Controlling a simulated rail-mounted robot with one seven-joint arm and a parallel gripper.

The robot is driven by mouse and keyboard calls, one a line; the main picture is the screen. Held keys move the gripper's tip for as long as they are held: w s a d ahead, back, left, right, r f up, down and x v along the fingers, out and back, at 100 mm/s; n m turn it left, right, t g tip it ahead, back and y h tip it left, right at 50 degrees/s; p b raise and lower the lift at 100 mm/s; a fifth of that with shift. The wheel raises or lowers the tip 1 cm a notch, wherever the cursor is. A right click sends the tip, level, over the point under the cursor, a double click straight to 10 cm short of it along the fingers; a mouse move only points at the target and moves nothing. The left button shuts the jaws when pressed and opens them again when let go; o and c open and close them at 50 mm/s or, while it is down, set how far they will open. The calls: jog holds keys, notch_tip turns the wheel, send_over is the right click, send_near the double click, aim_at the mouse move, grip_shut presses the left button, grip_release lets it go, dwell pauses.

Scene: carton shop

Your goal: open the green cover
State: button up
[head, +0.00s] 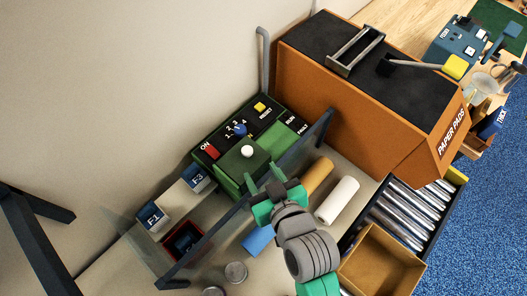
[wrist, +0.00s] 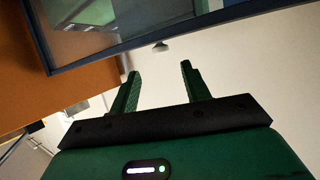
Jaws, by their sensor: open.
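The green cover (head: 236,165) with a round white knob (head: 247,151) sits on the front of a green control box (head: 210,160) against the back wall. It looks closed, lying flat; its lower edge is partly hidden. My gripper (head: 264,176) is open and empty, just to the lower right of the cover and apart from the knob. In the wrist view my gripper (wrist: 160,72) points past a dark frame towards a pale wall, with nothing between its fingers. The cover cannot be made out there.
A dark-framed bar (head: 210,242) runs slantwise close by my gripper and the box. An orange paper-pads machine (head: 375,120) stands right. A red button (head: 211,152), blue knob (head: 240,130) and yellow button (head: 260,106) sit on the box. Rolls (head: 337,200) lie below.

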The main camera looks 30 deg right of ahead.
aim_at(249, 153)
jog(key=x, duration=0.7)
jog(key=shift+w, duration=0.4)
grip_shut()
